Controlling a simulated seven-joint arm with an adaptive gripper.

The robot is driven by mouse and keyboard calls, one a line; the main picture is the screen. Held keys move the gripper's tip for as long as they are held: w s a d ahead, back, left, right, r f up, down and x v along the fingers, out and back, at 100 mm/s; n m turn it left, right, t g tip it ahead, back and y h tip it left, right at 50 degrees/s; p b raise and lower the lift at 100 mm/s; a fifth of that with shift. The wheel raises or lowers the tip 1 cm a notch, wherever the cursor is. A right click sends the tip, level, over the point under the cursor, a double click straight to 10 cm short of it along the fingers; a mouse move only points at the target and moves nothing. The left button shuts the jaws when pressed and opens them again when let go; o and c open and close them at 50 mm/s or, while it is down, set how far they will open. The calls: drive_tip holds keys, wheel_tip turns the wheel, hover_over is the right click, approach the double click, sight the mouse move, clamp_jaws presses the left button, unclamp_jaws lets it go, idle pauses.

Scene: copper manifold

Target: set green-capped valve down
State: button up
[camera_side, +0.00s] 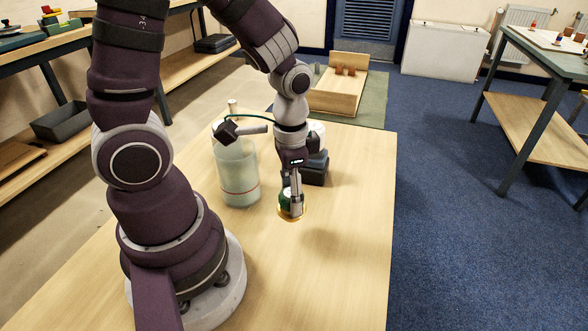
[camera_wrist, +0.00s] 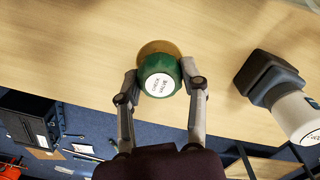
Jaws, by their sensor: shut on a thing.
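The green-capped valve (camera_wrist: 160,74) has a round green cap with a white label and a brass-coloured part (camera_wrist: 158,47) behind it. My gripper (camera_wrist: 163,78) is shut on the green cap, with one finger on each side. In the side view my gripper (camera_side: 291,203) points down, low over the wooden table, with the valve (camera_side: 284,198) between its fingers. Its gold rim shows at or just above the tabletop. I cannot tell whether it touches the wood. The fingers hide part of the valve in the side view.
A translucent cylindrical container (camera_side: 238,178) stands just left of my gripper. A dark block-like item (camera_side: 315,169) stands behind to the right; a dark base (camera_wrist: 268,76) with a white cylinder (camera_wrist: 299,117) shows in the wrist view. The front right of the table (camera_side: 345,260) is clear.

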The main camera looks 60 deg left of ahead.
drive_tip(key=w, duration=0.4)
drive_tip(key=w+f, duration=0.1)
drive_tip(key=w, duration=0.4)
drive_tip(key=w+a, duration=0.1)
drive_tip(key=w, duration=0.3)
drive_tip(key=shift+w+f, duration=0.45)
drive_tip(key=shift+w, duration=0.05)
drive_tip(key=shift+f, duration=1.5)
drive_tip(key=shift+f, duration=0.1)
drive_tip(key=o, duration=1.2)
drive_tip(key=shift+o, duration=0.2)
